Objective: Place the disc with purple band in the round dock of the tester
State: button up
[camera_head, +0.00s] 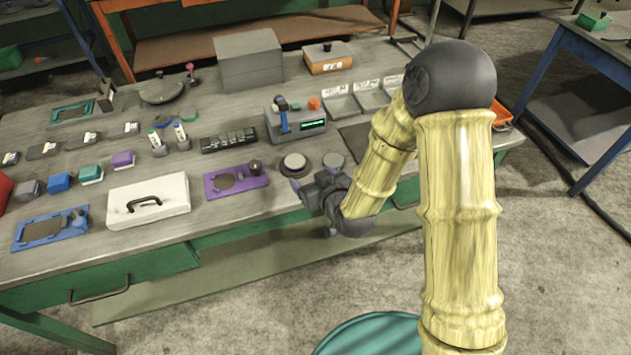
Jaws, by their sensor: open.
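A round disc (294,162) with a pale top and a dark purplish-brown rim lies near the bench's front edge. A plain grey disc (333,160) lies just right of it. I cannot make out a clear purple band on either. A grey box-shaped device with a green display (312,125), probably the tester, stands behind them; no round dock can be made out on it. A purple plate (237,181) with a rounded recess and a dark knob lies to the left. My gripper (306,190) is open at the bench's front edge, just in front of the discs; its fingers are partly hidden.
A white case with a handle (148,202) and a blue plate (50,229) lie at the front left. Several coloured blocks, a black rack (229,140) and grey trays (342,105) stand farther back. My arm hides part of the bench's right side.

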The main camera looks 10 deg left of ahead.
jog(key=shift+v, duration=0.8)
jog(key=d+r+m+g+h, duration=0.25)
jog(key=d+h, duration=0.25)
jog(key=d, duration=1)
jog(key=s+d+r+m+g+h, duration=0.1)
jog(key=s+d+r+m+g, duration=0.1)
jog(key=s+d, duration=0.3)
jog(key=s+d+r+m+g+h, duration=0.1)
jog(key=s+d+m+g, duration=0.2)
jog(key=s+d, duration=0.3)
jog(key=shift+s+d+r+h, duration=0.35)
jog(key=shift+d+r+h, duration=0.05)
jog(key=shift+d, duration=0.05)
